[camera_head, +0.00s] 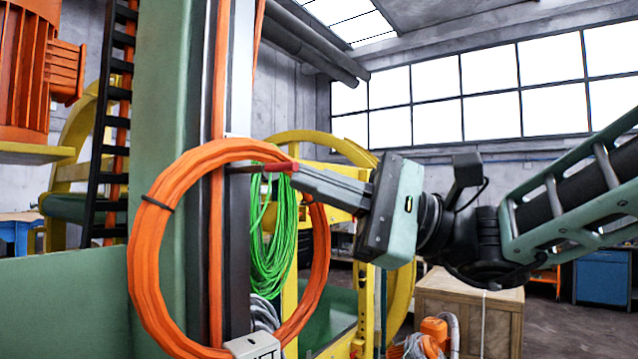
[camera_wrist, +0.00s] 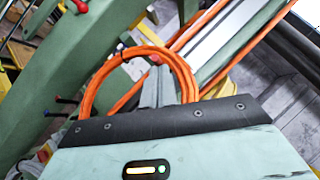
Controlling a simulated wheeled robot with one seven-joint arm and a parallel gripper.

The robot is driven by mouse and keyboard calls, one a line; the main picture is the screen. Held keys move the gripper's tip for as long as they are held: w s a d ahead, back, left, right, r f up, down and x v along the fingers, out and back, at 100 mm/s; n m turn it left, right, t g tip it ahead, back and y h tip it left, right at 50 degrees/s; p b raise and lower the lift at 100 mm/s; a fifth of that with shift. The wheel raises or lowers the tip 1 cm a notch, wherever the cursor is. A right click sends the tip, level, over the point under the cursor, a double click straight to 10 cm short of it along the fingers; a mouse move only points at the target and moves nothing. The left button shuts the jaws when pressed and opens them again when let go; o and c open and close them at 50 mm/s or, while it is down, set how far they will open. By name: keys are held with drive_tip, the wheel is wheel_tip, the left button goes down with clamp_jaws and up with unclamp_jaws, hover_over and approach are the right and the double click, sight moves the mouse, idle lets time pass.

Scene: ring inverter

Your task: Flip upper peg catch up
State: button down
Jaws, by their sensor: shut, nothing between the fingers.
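A thick orange cable ring (camera_head: 150,250) hangs in front of the green column; it also shows in the wrist view (camera_wrist: 90,90). A dark upper peg with a red catch (camera_head: 270,167) crosses the ring's upper part. A small red end (camera_wrist: 155,59) shows just beyond my fingertips in the wrist view. My gripper (camera_head: 296,176) comes in from the right with its fingers shut and empty. Its tips are at the red catch's right end; I cannot tell whether they touch it. The catch's exact angle is hard to make out.
A green cable coil (camera_head: 272,235) hangs behind the ring. The green column (camera_head: 158,100) stands to the left. A wooden crate (camera_head: 468,305) stands at the right below my arm.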

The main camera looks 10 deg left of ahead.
drive_tip(key=shift+d+r+m+t+h, duration=0.15)
drive_tip(key=shift+r+m+t+h, duration=0.2)
drive_tip(key=shift+m+h, duration=0.2)
drive_tip(key=r+m+h, duration=0.1)
drive_tip(key=a+r+m+h, duration=0.1)
drive_tip(key=r, duration=0.1)
drive_tip(key=r+m+t+h, duration=0.1)
drive_tip(key=shift+w+a+r, duration=0.25)
drive_tip(key=shift+r, duration=0.05)
idle(0.8)
drive_tip(key=shift+d, duration=0.1)
drive_tip(key=b+v, duration=0.6)
drive_tip(key=v, duration=1.1)
drive_tip(key=shift+d, duration=0.15)
